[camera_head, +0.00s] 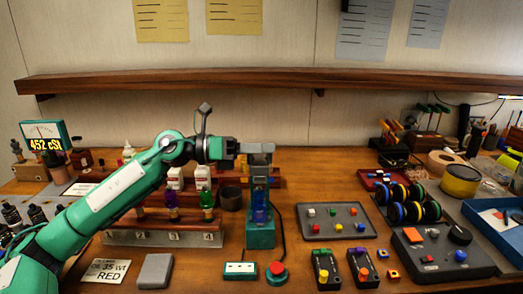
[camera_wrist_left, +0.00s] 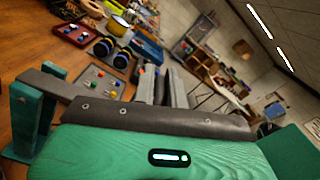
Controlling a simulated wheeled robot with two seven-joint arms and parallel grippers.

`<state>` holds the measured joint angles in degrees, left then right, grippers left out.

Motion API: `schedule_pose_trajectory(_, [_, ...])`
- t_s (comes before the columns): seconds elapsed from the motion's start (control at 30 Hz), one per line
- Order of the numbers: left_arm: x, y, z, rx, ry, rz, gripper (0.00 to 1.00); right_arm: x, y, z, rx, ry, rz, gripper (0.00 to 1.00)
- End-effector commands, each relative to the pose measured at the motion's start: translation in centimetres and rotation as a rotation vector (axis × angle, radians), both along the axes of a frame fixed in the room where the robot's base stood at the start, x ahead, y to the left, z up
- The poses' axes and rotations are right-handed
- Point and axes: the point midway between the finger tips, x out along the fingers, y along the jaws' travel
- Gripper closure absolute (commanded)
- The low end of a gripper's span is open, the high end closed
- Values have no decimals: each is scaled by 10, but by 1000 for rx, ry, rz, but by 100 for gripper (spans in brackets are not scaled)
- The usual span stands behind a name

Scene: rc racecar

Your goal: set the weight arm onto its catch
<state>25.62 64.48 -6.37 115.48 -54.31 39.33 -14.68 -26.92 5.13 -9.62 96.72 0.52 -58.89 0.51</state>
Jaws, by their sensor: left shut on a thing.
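My left gripper (camera_head: 238,152) reaches in from the left and is shut on the grey weight arm (camera_head: 258,148) at the top of a teal stand (camera_head: 260,238). A blue cylinder (camera_head: 260,207) stands upright in the stand under the arm. In the left wrist view the gripper's fingers (camera_wrist_left: 158,88) point away from the camera, and part of the teal stand (camera_wrist_left: 22,120) shows at the left edge. The catch cannot be made out, and I cannot tell whether the weight arm touches it. My right gripper is not in view.
A rack (camera_head: 160,236) with coloured bottles stands left of the stand. A red button (camera_head: 277,270) and a white-topped box (camera_head: 240,270) lie in front. A grey panel (camera_head: 335,222) with coloured blocks is to the right. A wooden shelf (camera_head: 300,80) runs along the wall above.

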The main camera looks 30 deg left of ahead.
Motion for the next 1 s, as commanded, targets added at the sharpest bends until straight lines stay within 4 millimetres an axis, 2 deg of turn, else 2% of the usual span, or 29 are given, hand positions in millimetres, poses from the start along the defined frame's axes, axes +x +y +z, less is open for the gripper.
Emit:
schedule_pose_trajectory(0.43, [-1,-3,-6,2,11,-8,100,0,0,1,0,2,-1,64])
schedule_pose_trajectory(0.47, [-1,-3,-6,3,11,-9,83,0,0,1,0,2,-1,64])
schedule_pose_trajectory(0.53, [-1,-3,-6,2,11,-8,69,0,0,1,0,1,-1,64])
schedule_pose_trajectory(0.97, [-3,3,-5,2,6,-2,67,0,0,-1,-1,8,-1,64])
schedule_pose_trajectory(1.0, [-4,5,-5,1,7,-2,67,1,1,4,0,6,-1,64])
